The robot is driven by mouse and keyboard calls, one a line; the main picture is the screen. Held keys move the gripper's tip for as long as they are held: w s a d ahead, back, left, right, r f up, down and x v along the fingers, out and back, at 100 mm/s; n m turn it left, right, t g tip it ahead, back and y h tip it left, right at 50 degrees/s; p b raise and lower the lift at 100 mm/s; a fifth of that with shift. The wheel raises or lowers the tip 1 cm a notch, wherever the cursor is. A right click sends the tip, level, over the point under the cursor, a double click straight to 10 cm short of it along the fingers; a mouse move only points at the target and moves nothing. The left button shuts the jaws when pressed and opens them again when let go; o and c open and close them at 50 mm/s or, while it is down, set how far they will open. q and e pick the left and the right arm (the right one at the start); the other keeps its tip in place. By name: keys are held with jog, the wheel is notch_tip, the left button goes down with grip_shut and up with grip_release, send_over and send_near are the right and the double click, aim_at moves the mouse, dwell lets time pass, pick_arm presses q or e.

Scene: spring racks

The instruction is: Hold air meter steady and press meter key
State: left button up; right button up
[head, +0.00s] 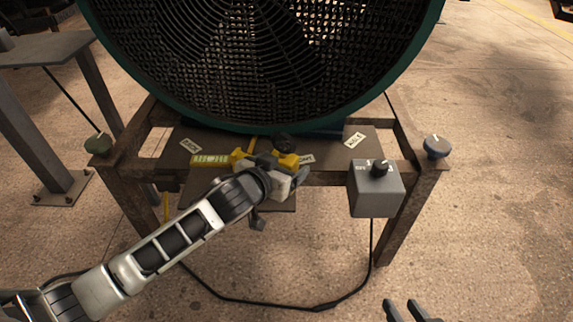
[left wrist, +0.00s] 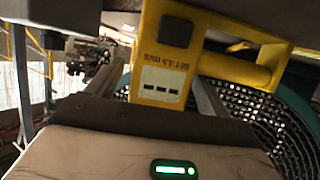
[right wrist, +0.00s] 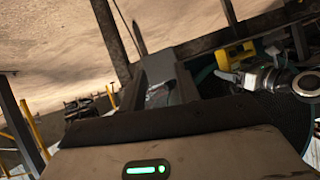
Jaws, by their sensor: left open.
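The yellow air meter (left wrist: 160,60) has a dark square key (left wrist: 170,32), a small pale display showing dashes, and printing that reads upside down. In the head view, yellow parts of the meter (head: 288,160) show at the front of the fan stand, partly hidden by my left gripper (head: 275,168). My left gripper is open, with the meter between its fingers in the left wrist view; whether they touch it I cannot tell. My right gripper (head: 408,312) is open and empty, low at the right, away from the meter.
A large round fan (head: 270,60) with a green rim stands on a rusty frame (head: 395,230). A grey control box (head: 375,198) with a dark knob hangs at the frame's right front. Knobs (head: 436,147) sit on the frame's corners. A black cable lies on the floor.

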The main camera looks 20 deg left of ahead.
pick_arm(q)
jog(key=shift+x, duration=1)
jog(key=shift+w, duration=0.2)
pick_arm(e)
jog(key=shift+w+a+f, duration=0.15)
jog(key=shift+f, duration=0.3)
pick_arm(q)
jog(key=c, duration=1.2)
pick_arm(e)
grip_shut()
jog(key=shift+f, duration=0.1)
